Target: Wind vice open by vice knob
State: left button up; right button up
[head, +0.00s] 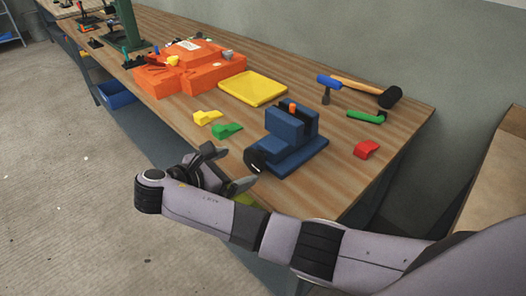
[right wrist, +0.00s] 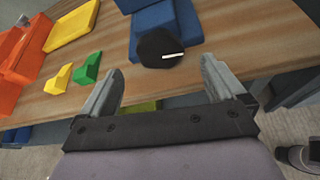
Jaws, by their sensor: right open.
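The blue vice (head: 305,150) stands on the wooden bench near its front edge, with a small orange piece (head: 292,107) at its jaws. The round black vice knob (head: 255,162) is on the vice's front end, facing my right gripper. In the right wrist view the knob (right wrist: 160,48) has a white mark and lies just beyond the fingertips, between their lines, with the blue vice (right wrist: 165,17) behind it. My right gripper (head: 230,169) is open and empty in front of the knob; its fingers (right wrist: 160,69) appear apart from it. My left gripper is not in view.
Green (head: 227,131) and yellow (head: 207,117) wedges lie left of the vice, a red block (head: 367,149) right. Orange moulds (head: 190,75) stand farther left. The bench edge is close to my right gripper.

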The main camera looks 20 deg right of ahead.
aim_at(251, 160)
jog(key=shift+w+d+r, duration=0.1)
jog(key=shift+w+d, duration=0.05)
jog(key=shift+d, duration=0.3)
jog(key=b+x, duration=0.2)
jog(key=x, duration=0.3)
jog(key=shift+d, duration=0.2)
jog(key=shift+w+d+f, duration=0.25)
jog(key=shift+d, duration=0.2)
jog(key=shift+c, duration=0.3)
